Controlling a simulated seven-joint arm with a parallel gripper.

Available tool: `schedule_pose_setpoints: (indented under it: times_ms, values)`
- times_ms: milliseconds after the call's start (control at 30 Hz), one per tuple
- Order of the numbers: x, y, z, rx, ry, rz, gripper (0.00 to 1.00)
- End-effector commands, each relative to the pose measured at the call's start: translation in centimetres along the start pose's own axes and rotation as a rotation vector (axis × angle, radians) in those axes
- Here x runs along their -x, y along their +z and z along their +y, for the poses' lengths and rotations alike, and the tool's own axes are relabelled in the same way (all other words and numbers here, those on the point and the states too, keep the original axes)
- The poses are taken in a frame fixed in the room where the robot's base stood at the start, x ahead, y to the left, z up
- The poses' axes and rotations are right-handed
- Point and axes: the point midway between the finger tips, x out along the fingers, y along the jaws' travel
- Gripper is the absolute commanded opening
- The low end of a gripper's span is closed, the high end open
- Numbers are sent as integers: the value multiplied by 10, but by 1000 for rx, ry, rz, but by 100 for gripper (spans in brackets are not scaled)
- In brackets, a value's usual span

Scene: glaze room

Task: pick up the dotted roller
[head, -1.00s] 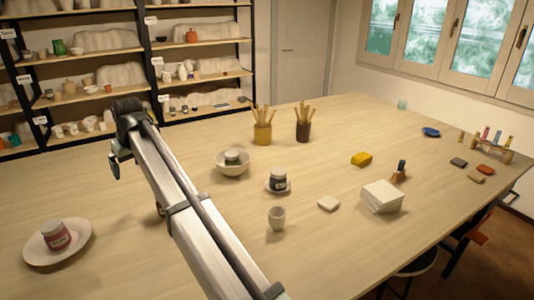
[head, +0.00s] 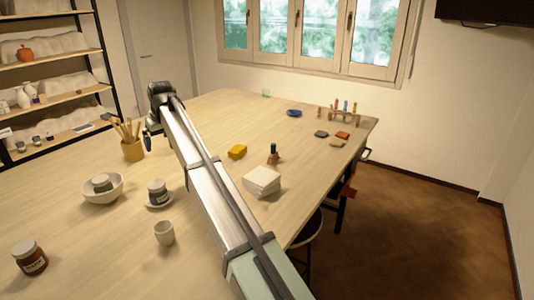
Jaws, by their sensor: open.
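A small wooden rack (head: 345,117) at the far right of the table holds several upright pieces with coloured tops, perhaps rollers. A separate small brown piece with a dark blue-green top (head: 273,153) stands behind the white block stack. Both are too small to show dots, so I cannot tell which is the dotted roller. My arm crosses the picture from the lower right to the upper left. My gripper (head: 148,139) shows only in part below the arm's far bend, over the table's left side, well away from the rack. It is open; its fingertips are not clear.
White blocks (head: 262,182) and a yellow block (head: 237,152) lie just right of my arm. A blue dish (head: 294,113) and small blocks (head: 337,143) lie near the rack.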

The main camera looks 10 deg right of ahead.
Motion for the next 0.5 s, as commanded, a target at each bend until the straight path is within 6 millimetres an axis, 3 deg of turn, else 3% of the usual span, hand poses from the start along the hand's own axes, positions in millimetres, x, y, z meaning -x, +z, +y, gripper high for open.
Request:
schedule_pose_setpoints:
  times_ms: [33, 100, 300, 500]
  values:
    - [1, 2, 33, -33, 14, -2, 100]
    - [3, 8, 73, -73, 30, -6, 100]
    - [12, 32, 184, -187, 75, -22, 100]
    - [24, 66, 282, -344, 114, -47, 100]
